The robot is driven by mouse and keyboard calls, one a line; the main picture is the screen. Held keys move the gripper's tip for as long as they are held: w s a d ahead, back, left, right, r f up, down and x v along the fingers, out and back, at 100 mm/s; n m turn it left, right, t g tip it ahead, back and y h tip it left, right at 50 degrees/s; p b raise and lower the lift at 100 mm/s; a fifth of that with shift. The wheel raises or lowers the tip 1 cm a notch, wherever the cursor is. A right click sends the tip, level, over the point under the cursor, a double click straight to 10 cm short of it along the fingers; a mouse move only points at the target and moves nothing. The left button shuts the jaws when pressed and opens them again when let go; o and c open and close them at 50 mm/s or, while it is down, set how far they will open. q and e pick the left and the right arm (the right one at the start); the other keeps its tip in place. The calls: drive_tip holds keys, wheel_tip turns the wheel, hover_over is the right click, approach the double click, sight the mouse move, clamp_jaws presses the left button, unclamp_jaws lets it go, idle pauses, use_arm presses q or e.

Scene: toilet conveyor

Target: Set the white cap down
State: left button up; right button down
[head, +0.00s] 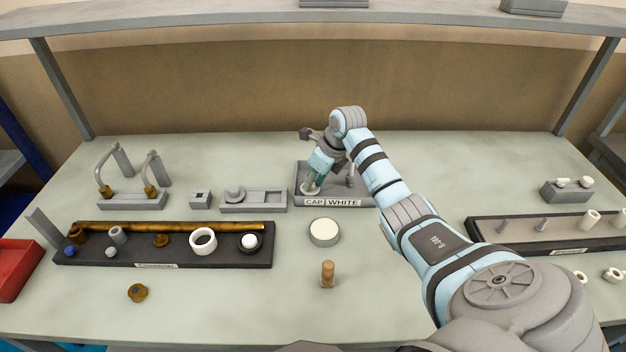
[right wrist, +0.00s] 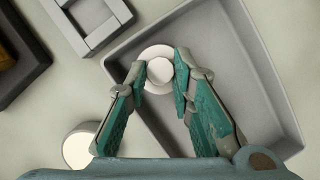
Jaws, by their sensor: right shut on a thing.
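The white cap (right wrist: 160,70) is a pale round disc with a raised knob in the right wrist view. My right gripper (right wrist: 161,72) is shut on its knob, one green-padded finger on each side. The cap is over the grey tray labelled CAP WHITE (head: 332,202), whose floor and walls also show in the right wrist view (right wrist: 215,75). I cannot tell whether the cap touches the tray floor. In the head view my right gripper (head: 311,188) points down into the tray's left part, and the cap is mostly hidden there. My left gripper is out of view.
A round white-topped piece (head: 324,232) and a small brown cylinder (head: 327,274) stand in front of the tray. A grey fixture (head: 270,198) is close to its left. A dark holder with parts (head: 120,252) lies further left, another board (head: 520,238) at right.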

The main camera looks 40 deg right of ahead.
drive_tip(key=shift+s+r, duration=0.15)
drive_tip(key=shift+s, duration=0.1)
drive_tip(key=shift+f, duration=0.2)
drive_tip(key=c, duration=1.4)
unclamp_jaws()
drive_tip(key=shift+w+f, duration=0.1)
drive_tip(key=shift+w, duration=0.1)
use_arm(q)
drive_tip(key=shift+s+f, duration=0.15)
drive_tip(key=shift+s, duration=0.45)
use_arm(e)
drive_tip(key=shift+r, duration=0.25)
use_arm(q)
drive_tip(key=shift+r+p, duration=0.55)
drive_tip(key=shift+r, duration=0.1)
use_arm(e)
drive_tip(key=v, duration=1.2)
